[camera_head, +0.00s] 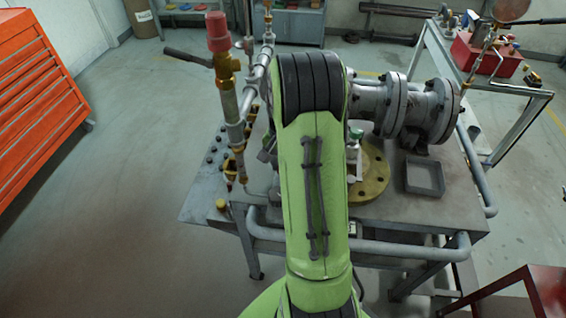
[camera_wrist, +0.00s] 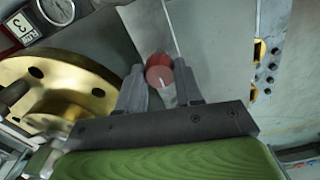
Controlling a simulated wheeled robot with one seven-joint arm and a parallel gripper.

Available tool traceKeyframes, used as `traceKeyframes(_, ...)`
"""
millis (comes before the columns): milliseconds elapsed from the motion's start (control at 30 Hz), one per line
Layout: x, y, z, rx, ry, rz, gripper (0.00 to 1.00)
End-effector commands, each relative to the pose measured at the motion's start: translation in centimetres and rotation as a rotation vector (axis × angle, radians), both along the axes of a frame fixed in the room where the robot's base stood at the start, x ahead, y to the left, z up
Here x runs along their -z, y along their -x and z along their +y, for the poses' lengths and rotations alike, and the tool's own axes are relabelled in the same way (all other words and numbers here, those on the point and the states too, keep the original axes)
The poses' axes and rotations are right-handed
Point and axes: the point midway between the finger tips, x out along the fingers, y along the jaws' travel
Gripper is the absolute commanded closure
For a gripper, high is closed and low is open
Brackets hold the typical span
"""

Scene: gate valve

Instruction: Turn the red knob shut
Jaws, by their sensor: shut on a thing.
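In the wrist view, a small round red knob (camera_wrist: 160,72) with a pale mark on its face sits between the fingertips of my gripper (camera_wrist: 159,84). The two grey fingers are shut on its sides. A pale thin line runs up from the knob across a grey plate. In the head view my green arm hides both the knob and the gripper.
A brass flange (camera_wrist: 52,85) and a round gauge (camera_wrist: 57,10) are close to the left of my gripper. The steel table (camera_head: 425,210) carries pipes, a flanged valve body (camera_head: 385,105), a red-capped relief valve (camera_head: 219,50) and a square tray (camera_head: 425,177). Orange drawers (camera_head: 38,95) stand left.

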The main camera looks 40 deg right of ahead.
Motion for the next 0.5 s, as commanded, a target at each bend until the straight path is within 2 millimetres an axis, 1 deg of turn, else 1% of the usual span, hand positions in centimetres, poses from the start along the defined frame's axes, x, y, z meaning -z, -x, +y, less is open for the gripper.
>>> traceKeyframes(200, -0.1, -0.07, -0.07, 0.002, 0.003, -0.003, 0.95)
traceKeyframes(233, -0.1, -0.07, -0.07, 0.002, 0.003, -0.003, 0.61)
traceKeyframes(367, -0.07, -0.05, -0.05, 0.001, 0.002, -0.002, 0.41)
traceKeyframes(400, -0.06, -0.05, -0.04, 0.001, 0.001, -0.002, 0.39)
traceKeyframes(500, -0.04, -0.03, -0.03, 0.0, 0.001, -0.002, 0.39)
